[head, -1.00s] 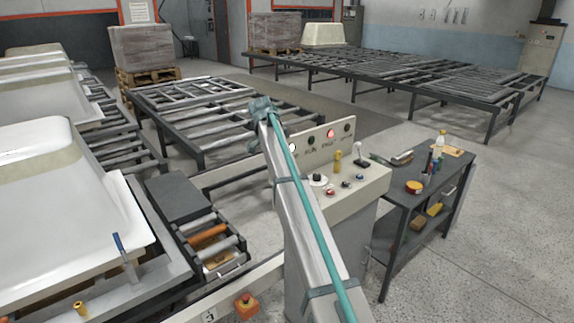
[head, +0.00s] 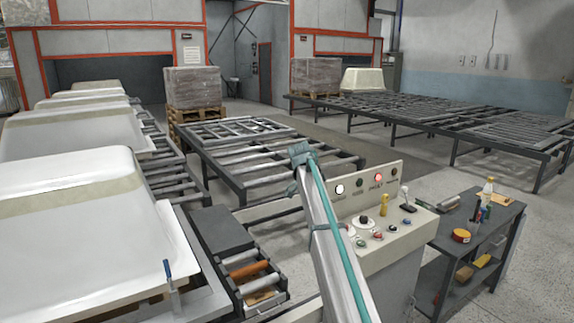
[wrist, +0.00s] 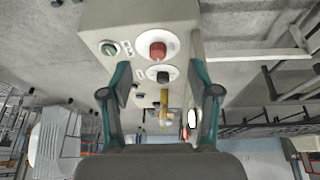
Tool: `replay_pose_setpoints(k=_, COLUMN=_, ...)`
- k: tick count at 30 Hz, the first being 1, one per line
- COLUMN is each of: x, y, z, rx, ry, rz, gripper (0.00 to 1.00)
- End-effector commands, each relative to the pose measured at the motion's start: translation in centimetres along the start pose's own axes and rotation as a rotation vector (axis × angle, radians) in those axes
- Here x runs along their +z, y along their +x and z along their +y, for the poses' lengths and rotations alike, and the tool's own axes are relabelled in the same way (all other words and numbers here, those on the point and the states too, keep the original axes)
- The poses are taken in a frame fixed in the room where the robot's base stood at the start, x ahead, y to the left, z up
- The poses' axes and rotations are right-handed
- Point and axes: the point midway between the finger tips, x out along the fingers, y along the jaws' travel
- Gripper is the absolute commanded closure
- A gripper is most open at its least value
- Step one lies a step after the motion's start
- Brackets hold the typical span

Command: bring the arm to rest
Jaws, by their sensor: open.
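My gripper (wrist: 160,100) shows in the wrist view with its two teal and dark fingers spread apart and nothing between them. Beyond the fingers in that view is the control panel (wrist: 125,18), with a red knob, a dark knob and a yellow handle. In the head view my arm rises from the bottom in front of the control panel (head: 395,228). The fingertips cannot be made out in the head view.
White bathtub shells (head: 70,215) lie in a row at the left. A roller table (head: 262,160) stands behind my arm. A dark workbench (head: 480,225) with bottles and small items stands at the right. Wrapped pallets (head: 194,88) stand at the back.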

Motion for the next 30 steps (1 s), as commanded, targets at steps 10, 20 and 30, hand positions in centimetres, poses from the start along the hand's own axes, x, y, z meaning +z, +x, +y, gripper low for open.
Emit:
replay_pose_setpoints(k=10, x=5.2, y=6.3, z=2.7, rx=-0.097, ry=-0.391, rz=-0.032, gripper=0.39)
replay_pose_setpoints(k=20, x=15.3, y=21.7, z=11.0, rx=-0.107, ry=-0.742, rz=-0.137, gripper=0.39)
replay_pose_setpoints(k=30, x=26.4, y=35.0, z=24.0, rx=-0.101, ry=-1.001, rz=-0.293, gripper=0.39)
